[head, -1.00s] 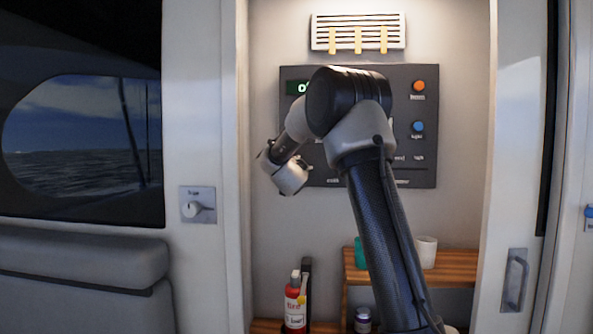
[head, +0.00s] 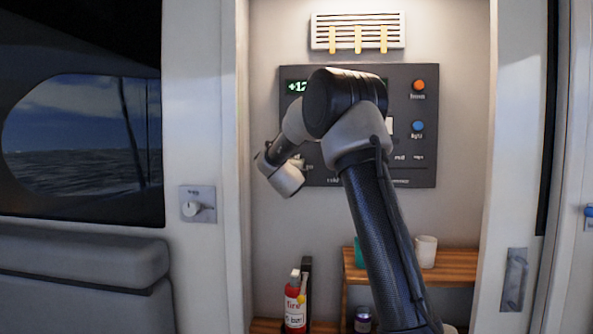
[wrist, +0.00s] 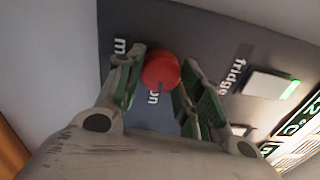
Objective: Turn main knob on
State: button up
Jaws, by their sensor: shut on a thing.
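The main knob (wrist: 161,68) is a round red knob on the dark panel in the wrist view. It has a dark mark at its lower edge, towards the "on" label. A partly covered label starting with "m" is at its upper left. My gripper (wrist: 163,75) has one green-padded finger on each side of the knob and is shut on it. In the head view my arm hides the knob and the fingers. A green display (head: 298,87) on the control panel (head: 400,175) reads "+12", its end hidden by my arm.
In the wrist view a white fridge switch (wrist: 268,85) with a green light is right of the knob. In the head view, orange (head: 418,85) and blue (head: 417,126) buttons sit at the panel's right. A fire extinguisher (head: 295,305) and a white cup (head: 425,252) are below.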

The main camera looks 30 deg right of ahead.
jog(key=shift+f+m, duration=0.15)
jog(key=shift+m, duration=0.55)
jog(key=o, duration=1)
jog(key=v, duration=1.2)
